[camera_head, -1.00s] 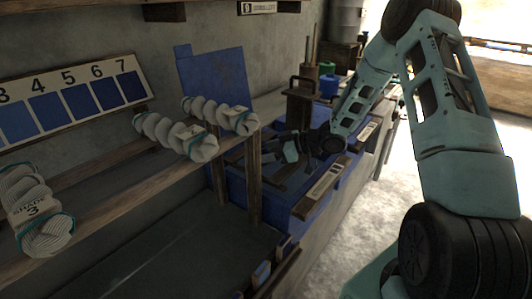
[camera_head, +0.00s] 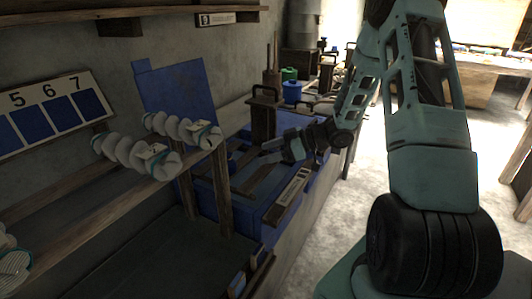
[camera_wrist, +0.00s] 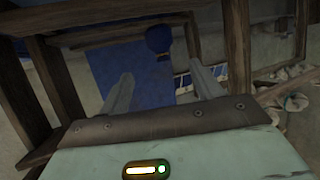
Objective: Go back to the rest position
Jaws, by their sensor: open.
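My gripper (camera_head: 270,152) is at the end of my arm, above the blue bench box (camera_head: 255,205) and to the right of the wooden rack. In the wrist view my gripper (camera_wrist: 160,88) has its two fingers apart, with nothing between them. Beyond the fingers are a blue panel (camera_wrist: 135,72) and a round blue object (camera_wrist: 158,40). My arm comes down from the upper right in the head view.
Twisted white yarn skeins (camera_head: 135,152) rest on the wooden rack rail (camera_head: 120,205) at the left. A numbered blue shade card (camera_head: 45,112) is on the wall. A dark wooden post (camera_head: 263,118) stands beyond my gripper.

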